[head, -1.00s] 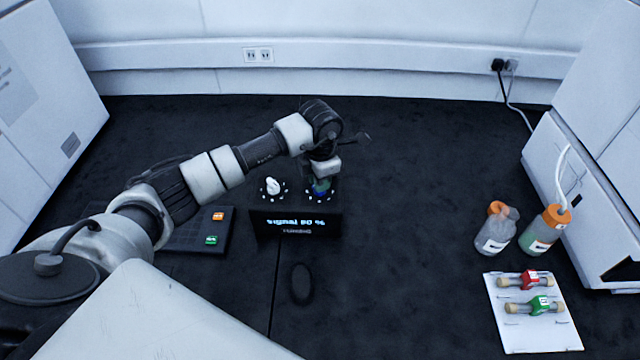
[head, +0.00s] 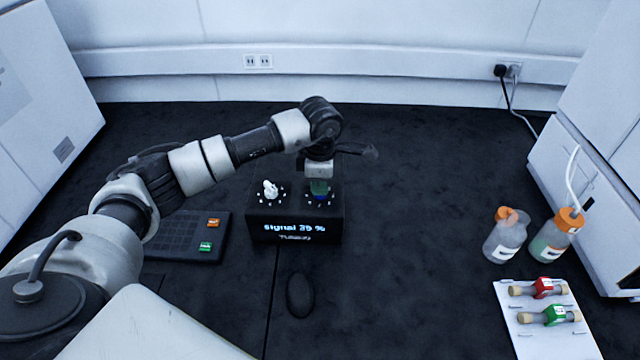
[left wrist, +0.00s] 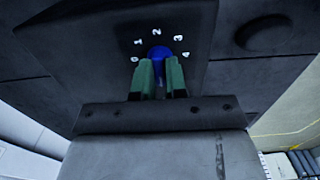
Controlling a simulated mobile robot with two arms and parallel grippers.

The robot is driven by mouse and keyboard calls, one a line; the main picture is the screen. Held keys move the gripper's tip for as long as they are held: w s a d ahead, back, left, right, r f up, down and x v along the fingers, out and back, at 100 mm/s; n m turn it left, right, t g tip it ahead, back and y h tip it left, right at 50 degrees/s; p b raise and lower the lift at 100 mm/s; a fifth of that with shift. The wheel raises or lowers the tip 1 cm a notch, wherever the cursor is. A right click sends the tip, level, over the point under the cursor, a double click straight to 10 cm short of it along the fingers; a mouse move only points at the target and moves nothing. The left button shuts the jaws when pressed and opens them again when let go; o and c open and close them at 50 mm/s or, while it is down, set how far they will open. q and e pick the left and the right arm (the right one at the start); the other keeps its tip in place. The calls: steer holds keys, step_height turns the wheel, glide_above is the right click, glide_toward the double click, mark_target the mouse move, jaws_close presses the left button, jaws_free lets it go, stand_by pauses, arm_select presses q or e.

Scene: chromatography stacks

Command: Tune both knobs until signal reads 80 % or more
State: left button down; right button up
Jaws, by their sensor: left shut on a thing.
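The black tuner box (head: 257,227) stands in the middle of the bench. Its front display (head: 295,228) shows a signal reading in the thirties of percent; the second digit is blurred. The white knob (head: 270,189) on the left of its top is free. The blue knob (head: 320,198) is on the right. My left gripper (head: 319,188) points down and is shut on the blue knob. In the left wrist view, its green fingertips (left wrist: 160,72) sit on either side of the blue knob (left wrist: 158,53), inside a scale marked 0 to 4. My right gripper is out of view.
A keyboard-like dark pad (head: 180,235) lies left of the box, and a black mouse (head: 300,294) lies in front. Two orange-capped bottles (head: 505,240) (head: 556,238) and a white rack (head: 528,340) with red and green columns stand at right. The bench behind is clear.

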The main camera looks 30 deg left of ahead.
arm_select(q)
steer(key=shift+r, duration=0.1)
steer(key=c, duration=1.2)
jaws_free()
steer(key=shift+o, duration=0.2)
step_height(320, 180, up, 11)
steer(key=b, duration=0.1)
